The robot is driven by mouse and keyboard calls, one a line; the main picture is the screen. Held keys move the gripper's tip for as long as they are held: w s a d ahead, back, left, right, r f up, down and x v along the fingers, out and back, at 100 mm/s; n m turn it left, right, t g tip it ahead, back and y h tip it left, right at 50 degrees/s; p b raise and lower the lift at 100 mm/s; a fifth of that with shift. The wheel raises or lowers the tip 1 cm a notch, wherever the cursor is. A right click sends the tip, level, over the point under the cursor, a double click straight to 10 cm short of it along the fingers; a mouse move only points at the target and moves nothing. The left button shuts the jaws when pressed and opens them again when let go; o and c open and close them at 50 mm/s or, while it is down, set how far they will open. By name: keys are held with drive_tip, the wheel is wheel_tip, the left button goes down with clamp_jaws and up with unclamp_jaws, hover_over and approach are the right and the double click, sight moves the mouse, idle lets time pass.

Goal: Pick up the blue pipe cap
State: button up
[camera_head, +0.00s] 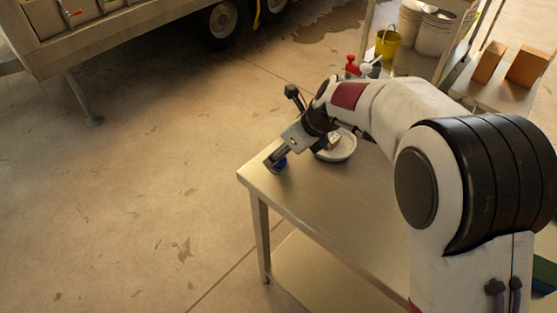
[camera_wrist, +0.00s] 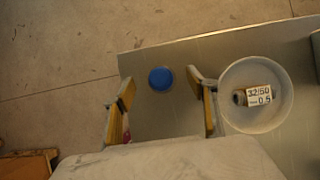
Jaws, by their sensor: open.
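The blue pipe cap (camera_wrist: 161,79) is round and lies on the metal table near its edge, seen from above in the wrist view. In the head view the cap (camera_head: 281,168) shows only partly beneath the fingers. My gripper (camera_head: 274,157) is low over the table's far left corner. In the wrist view my gripper (camera_wrist: 160,84) is open, with one finger on each side of the cap and gaps between. I cannot tell exactly how high the fingertips are above the table.
A pale round dish (camera_wrist: 226,110) holding a labelled fitting (camera_wrist: 259,96) stands close to the right finger. The metal table (camera_head: 330,205) is mostly bare in front. Red and white-topped bottles (camera_head: 352,66) and shelves with a yellow bucket (camera_head: 388,44) are behind. A trailer (camera_head: 110,40) stands back left.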

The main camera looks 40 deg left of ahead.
drive_tip(key=f, duration=0.3)
drive_tip(key=shift+a, duration=0.35)
drive_tip(key=shift+a+f, duration=0.4)
drive_tip(key=shift+f, duration=0.2)
drive_tip(key=c, duration=1.3)
